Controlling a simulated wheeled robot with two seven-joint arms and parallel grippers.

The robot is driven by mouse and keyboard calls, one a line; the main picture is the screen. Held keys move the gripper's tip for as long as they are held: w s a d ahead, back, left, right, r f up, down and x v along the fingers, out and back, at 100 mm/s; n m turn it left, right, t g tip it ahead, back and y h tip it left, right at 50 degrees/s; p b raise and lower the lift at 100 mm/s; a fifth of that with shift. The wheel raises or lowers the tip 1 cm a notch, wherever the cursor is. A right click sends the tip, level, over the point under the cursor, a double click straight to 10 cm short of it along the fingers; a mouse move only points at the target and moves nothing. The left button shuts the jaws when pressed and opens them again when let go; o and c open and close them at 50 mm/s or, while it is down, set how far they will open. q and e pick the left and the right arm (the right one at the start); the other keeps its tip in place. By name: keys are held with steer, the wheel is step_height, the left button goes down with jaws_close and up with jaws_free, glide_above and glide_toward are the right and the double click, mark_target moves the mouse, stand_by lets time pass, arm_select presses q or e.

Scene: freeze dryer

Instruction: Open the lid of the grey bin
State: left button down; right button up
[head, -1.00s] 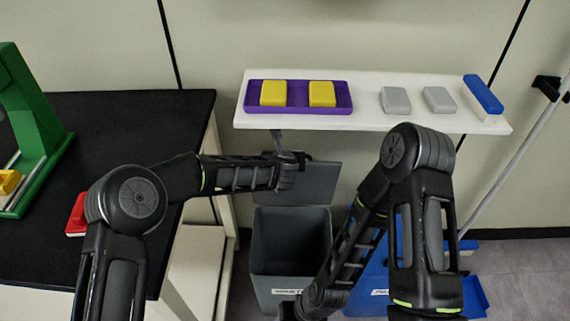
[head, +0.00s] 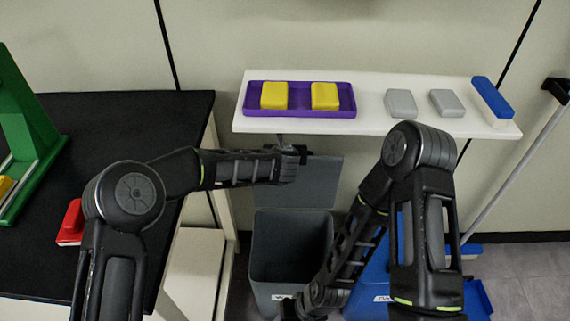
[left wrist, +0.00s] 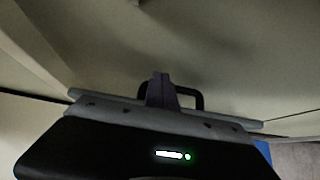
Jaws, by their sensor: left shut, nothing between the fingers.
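The grey bin (head: 291,262) stands on the floor below the shelf, its mouth open upward. Its grey lid (head: 312,184) stands raised behind the mouth, close to upright. My left gripper (head: 298,152) is at the lid's upper edge. In the left wrist view my left gripper's fingers (left wrist: 159,90) are shut and empty, beside the black handle (left wrist: 201,98) on the lid (left wrist: 100,105); I cannot tell whether they touch it. My right gripper (head: 289,307) is partly visible low in the head view by the bin's front; its fingers are not clear.
A white shelf (head: 370,124) above holds a purple tray (head: 300,109) with yellow blocks, two grey blocks and a blue-topped block. A blue bin (head: 366,285) stands to the right, partly behind my right arm. A black-topped table (head: 120,125) is at left.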

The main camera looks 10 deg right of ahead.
arm_select(q)
steer(key=s+a+b, duration=0.2)
steer(key=s+a, duration=0.1)
steer(key=s, duration=0.9)
steer(key=shift+r, duration=0.2)
steer(key=shift+a, duration=0.1)
